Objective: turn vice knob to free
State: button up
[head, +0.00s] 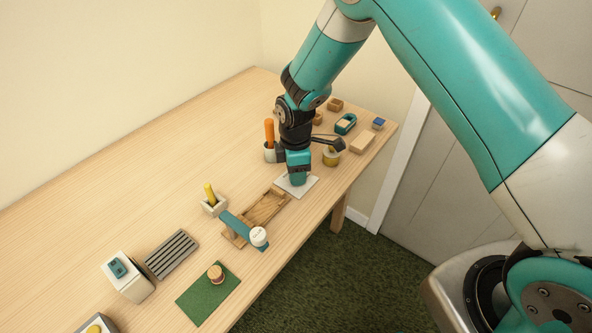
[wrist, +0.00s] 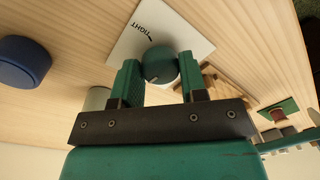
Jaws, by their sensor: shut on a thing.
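A dark green round knob (wrist: 161,66) sits on a white plate (wrist: 135,32) in the wrist view. My gripper (head: 298,178) points down over the plate (head: 312,184) in the head view and hides the knob there. In the wrist view its two green fingers stand one on each side of the knob, shut on it.
A wooden tray (head: 275,202) with a teal bar lies left of the plate. Behind my gripper are a cup (head: 270,154) with an orange handle and several small blocks. A yellow pot (head: 331,158) stands close right. A green mat (head: 205,301) lies near the front edge.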

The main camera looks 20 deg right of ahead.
jog(key=shift+n, duration=0.7)
jog(key=o, duration=0.9)
jog(key=shift+w+r+b, duration=0.1)
jog(key=shift+w+r, duration=0.1)
jog(key=shift+r, duration=2.7)
jog(key=shift+w+r+b, duration=0.1)
jog(key=shift+w+r, duration=0.05)
jog(key=shift+r, duration=2.8)
jog(key=shift+w+r+b, duration=0.1)
jog(key=shift+w+r, duration=0.1)
jog(key=shift+r, duration=2.7)
